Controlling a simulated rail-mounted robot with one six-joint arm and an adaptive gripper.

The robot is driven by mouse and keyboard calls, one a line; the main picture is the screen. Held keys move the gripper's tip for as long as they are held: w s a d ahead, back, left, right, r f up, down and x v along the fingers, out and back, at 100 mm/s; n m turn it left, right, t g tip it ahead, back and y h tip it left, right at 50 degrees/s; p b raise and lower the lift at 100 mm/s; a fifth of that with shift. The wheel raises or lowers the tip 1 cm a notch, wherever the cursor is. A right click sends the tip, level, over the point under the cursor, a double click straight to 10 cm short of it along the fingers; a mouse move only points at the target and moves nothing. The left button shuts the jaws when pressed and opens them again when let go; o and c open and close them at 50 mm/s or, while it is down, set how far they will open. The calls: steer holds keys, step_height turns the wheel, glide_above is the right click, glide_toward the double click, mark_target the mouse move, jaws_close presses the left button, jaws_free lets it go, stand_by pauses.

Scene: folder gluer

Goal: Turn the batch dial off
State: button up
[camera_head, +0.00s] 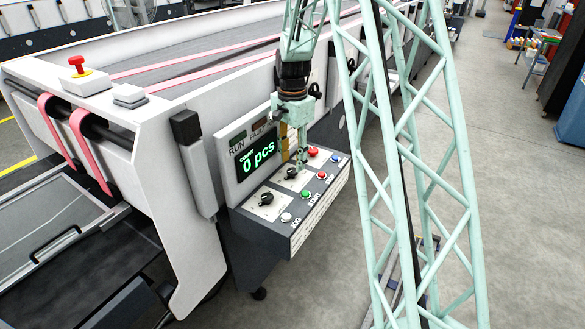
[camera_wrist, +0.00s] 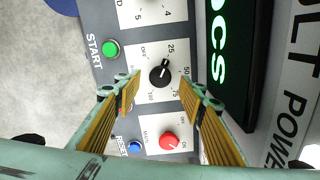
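The batch dial is a black knob (camera_wrist: 160,73) on a white plate marked OFF, 25, 50, 75 and 100 in the wrist view. Its grip bar slants from upper right to lower left; I cannot tell for sure which mark it points at. In the head view the knob (camera_head: 291,173) sits on the sloped control panel, partly beside my gripper. My gripper (camera_wrist: 161,84) is open, one finger on each side of the knob in the wrist view. No contact shows. In the head view my gripper (camera_head: 301,160) points down over the panel.
Close by are a green START button (camera_wrist: 110,48), a red MAIN knob (camera_wrist: 169,141) and a blue RESET button (camera_wrist: 134,147). Another black dial (camera_head: 266,199) lies nearer the panel's left end. A display (camera_head: 258,160) reading 0 pcs stands behind the panel.

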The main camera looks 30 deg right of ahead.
mark_target(292, 170)
steer(key=shift+f, duration=1.8)
steer(key=c, duration=0.8)
steer(key=shift+c, duration=0.2)
steer(key=shift+n, duration=0.5)
steer(key=n+b, duration=0.1)
steer(key=n, duration=0.4)
steer(key=n+b, duration=0.1)
steer(key=n, duration=0.4)
steer(key=shift+n, duration=0.4)
